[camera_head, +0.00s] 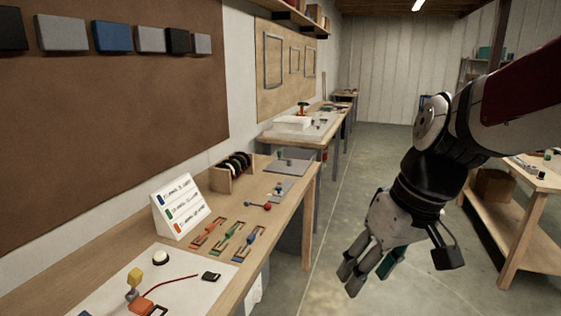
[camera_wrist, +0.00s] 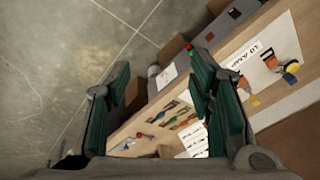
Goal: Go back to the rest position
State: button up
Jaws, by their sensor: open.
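My gripper (camera_head: 371,270) hangs from my arm on the right side of the head view, over the concrete floor and to the right of the workbench. Its fingers point down and are apart. In the wrist view my gripper (camera_wrist: 160,105) shows two green-padded fingers spread wide with nothing held between them. Past the fingers, the wrist view shows the floor and the workbench at a slant.
The workbench (camera_head: 110,262) runs along the left wall, with a white label stand (camera_head: 180,207), several coloured tools (camera_head: 230,238) and a white sheet (camera_head: 200,292) on it. Another wooden table (camera_head: 530,180) stands at right. Open floor (camera_head: 385,160) lies between.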

jog(key=s+d+r+m+t+h, duration=0.1)
jog(key=s+d+m, duration=0.1)
jog(key=s, duration=0.3)
jog(key=s+d+r+m+t+h, duration=0.1)
jog(key=s+d+r+m+t, duration=0.1)
jog(key=s, duration=0.3)
jog(key=shift+d+r+t+h, duration=0.3)
jog(key=shift+d, duration=0.35)
